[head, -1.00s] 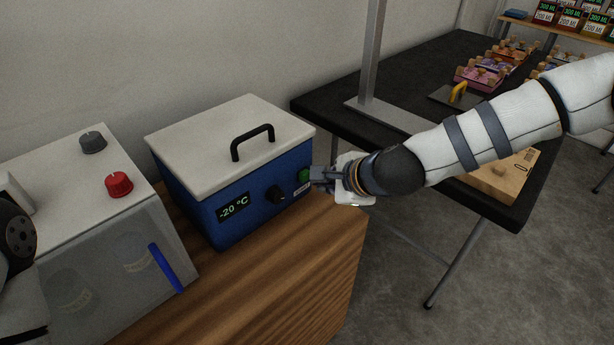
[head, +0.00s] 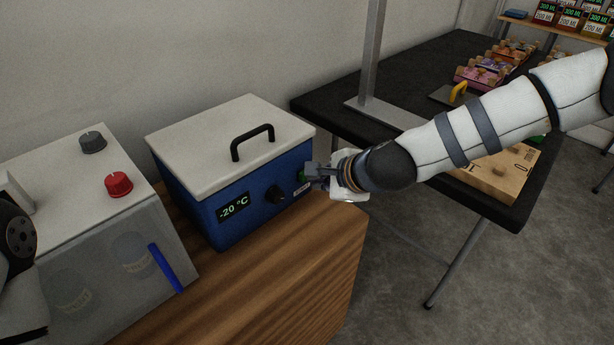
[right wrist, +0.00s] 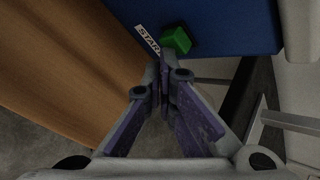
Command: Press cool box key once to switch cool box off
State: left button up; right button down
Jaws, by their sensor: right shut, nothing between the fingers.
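The cool box (head: 207,203) is blue with a pale lid and a black handle, and stands on the wooden counter. Its display (head: 232,207) reads -20 °C, with a black knob (head: 275,194) to the right. The green key (right wrist: 176,40) is beside a START label (right wrist: 148,39) in the right wrist view; in the head view it is mostly hidden behind my right gripper. My right gripper (head: 311,174) is shut and empty, its fingertips (right wrist: 165,62) right at the key. I cannot tell whether they touch it. My left gripper is out of view.
A box with a clear front (head: 110,260), a red knob (head: 119,184) and a blue handle (head: 165,268) stands at left. A black table (head: 330,105) with a metal post (head: 372,60) and a cardboard box (head: 505,172) is at right.

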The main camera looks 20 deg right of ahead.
jog(key=shift+w+a, duration=0.15)
jog(key=shift+w, duration=0.15)
dwell(0.6)
jog(key=shift+s+d+r, duration=0.1)
jog(key=shift+s+d, duration=0.15)
jog(key=shift+s, duration=0.15)
jog(key=shift+s+d+p, duration=0.2)
jog(key=shift+s+p, duration=0.1)
jog(key=shift+s, duration=0.1)
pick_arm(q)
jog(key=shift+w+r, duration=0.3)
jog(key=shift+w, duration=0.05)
pick_arm(e)
jog(key=shift+s+d+r+p, duration=0.1)
jog(key=shift+s+d+p, duration=0.2)
jog(key=shift+s+d, duration=0.35)
jog(key=shift+s+d+r+p, duration=0.1)
jog(key=shift+s+d+p, duration=0.2)
jog(key=shift+s, duration=0.65)
jog(key=shift+s+d+f, duration=0.2)
jog(key=shift+s+d, duration=0.1)
jog(key=shift+s, duration=0.25)
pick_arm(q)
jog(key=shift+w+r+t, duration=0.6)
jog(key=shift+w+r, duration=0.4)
pick_arm(e)
jog(key=shift+f, duration=0.1)
